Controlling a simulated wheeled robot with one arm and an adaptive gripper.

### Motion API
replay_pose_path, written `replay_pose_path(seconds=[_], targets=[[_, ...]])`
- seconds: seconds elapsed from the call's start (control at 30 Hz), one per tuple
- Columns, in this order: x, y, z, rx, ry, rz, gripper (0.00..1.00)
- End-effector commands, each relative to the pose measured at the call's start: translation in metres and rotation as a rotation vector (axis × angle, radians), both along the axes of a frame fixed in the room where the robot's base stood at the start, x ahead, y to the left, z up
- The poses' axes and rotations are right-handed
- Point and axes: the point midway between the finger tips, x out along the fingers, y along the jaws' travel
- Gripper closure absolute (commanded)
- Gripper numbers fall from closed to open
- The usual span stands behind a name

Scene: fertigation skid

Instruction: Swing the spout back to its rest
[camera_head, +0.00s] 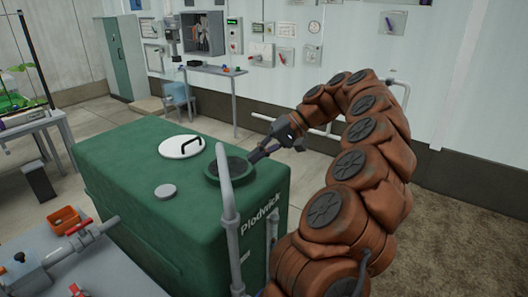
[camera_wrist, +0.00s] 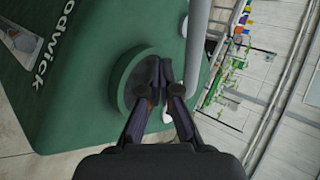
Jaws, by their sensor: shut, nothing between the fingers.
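The spout appears to be the grey bent pipe (camera_head: 229,205) standing in front of the green tank (camera_head: 125,160), its upper end curving near the round opening. It also shows in the wrist view as a grey pipe (camera_wrist: 199,45) just right of my fingers. My gripper (camera_head: 255,156) is shut and empty, above the right edge of the dark round opening with a green rim (camera_head: 211,179). In the wrist view my fingertips (camera_wrist: 160,66) are together over that opening, beside the pipe. I cannot tell whether they touch it. The rest position is not clearly marked.
A white lid with a black handle (camera_head: 181,147) and a grey cap (camera_head: 165,191) sit on the tank top. A bench with pipework and an orange bin (camera_head: 66,220) is at the lower left. A wall shelf (camera_head: 215,69) stands behind. Floor is free at the right.

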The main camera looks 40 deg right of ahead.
Motion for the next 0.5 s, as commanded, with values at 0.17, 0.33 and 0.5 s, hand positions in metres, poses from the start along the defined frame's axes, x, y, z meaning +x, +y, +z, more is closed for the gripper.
replay_pose_path(seconds=[0.17,0.33,0.5], targets=[[0.006,0.013,-0.003,0.0,0.001,0.003,1.0],[0.015,0.029,0.0,0.001,0.003,0.003,1.0],[0.02,0.039,0.001,0.001,0.002,0.002,1.0]])
